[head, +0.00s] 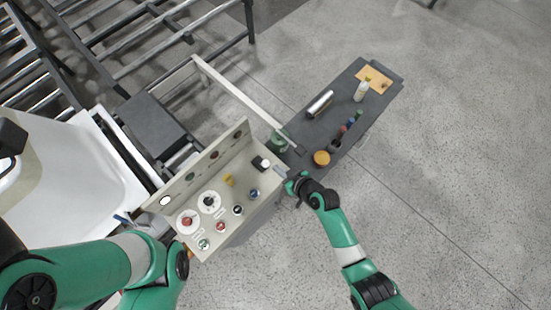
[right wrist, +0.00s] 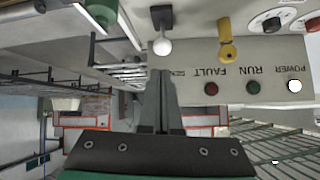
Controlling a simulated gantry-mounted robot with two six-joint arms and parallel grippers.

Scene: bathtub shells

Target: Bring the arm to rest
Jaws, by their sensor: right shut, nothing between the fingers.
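My right arm (head: 343,240) reaches in from the lower right in the head view. Its gripper (head: 281,173) is at the right end of the control panel (head: 215,225). In the right wrist view the gripper's two dark fingers (right wrist: 167,80) are shut together with nothing between them. They point at the panel face, near a toggle with a white tip (right wrist: 162,46). I cannot tell whether they touch it. My left arm (head: 80,265) crosses the lower left in the head view; its gripper does not show.
The panel carries several knobs and a yellow key (head: 229,180). A dark table (head: 340,110) with a metal cylinder (head: 320,103), a white bottle (head: 361,91) and an orange-lidded jar (head: 321,158) stands beyond. A white tub shell (head: 75,170) is at left. Floor at right is clear.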

